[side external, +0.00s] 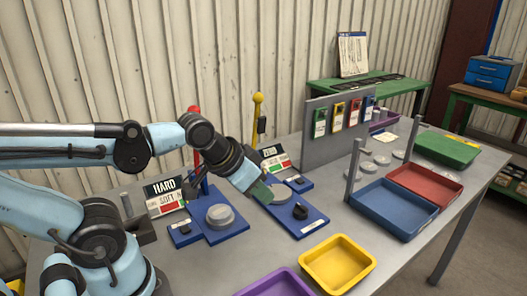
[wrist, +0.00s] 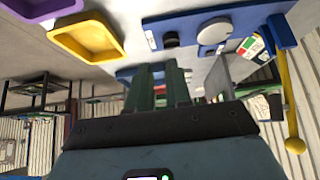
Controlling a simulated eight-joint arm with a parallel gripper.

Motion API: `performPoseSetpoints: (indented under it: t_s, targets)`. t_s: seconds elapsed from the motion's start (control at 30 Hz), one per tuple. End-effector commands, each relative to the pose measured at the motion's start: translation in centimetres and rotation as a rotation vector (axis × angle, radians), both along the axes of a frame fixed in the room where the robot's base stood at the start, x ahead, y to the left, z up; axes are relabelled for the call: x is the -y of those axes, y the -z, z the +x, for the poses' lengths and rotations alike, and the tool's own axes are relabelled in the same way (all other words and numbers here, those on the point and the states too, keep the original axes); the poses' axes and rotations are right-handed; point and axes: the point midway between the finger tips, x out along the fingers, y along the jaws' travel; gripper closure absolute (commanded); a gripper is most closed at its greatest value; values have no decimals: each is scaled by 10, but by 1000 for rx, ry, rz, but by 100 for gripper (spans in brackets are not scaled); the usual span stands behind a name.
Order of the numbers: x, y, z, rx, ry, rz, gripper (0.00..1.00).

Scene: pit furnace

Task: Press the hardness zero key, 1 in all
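The hardness station has a sign reading HARD and SOFT (side external: 165,195), a red-topped lever (side external: 194,110) and a blue base (side external: 226,234) with a grey disc (side external: 220,215). A small dark key (side external: 185,229) on a blue pad lies at its left; I take it as the hardness zero key, though its label is unreadable. My gripper (side external: 262,192) is to the right of it, over the yellow-lever station's blue base (side external: 310,228). In the wrist view its green fingers (wrist: 160,88) point away with a narrow gap or shadow between them; nothing is clearly held.
The yellow-knobbed lever (side external: 258,99) stands behind my gripper; a black knob (side external: 300,212) is in front. A yellow tray (side external: 337,264), purple tray (side external: 275,284) and blue tray (side external: 396,207) occupy the bench front and right. A grey panel with coloured tags (side external: 340,142) stands behind.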

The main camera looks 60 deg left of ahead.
Motion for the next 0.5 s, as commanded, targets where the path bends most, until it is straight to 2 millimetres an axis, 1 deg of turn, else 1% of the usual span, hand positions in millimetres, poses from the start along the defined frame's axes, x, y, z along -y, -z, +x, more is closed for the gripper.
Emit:
performPoseSetpoints:
  t_s: [0.03,0.1,0.5]
  targets:
    - [0,0,0,0,0,0,89]
    - [0,0,0,0,0,0,100]
    - [0,0,0,0,0,0,100]
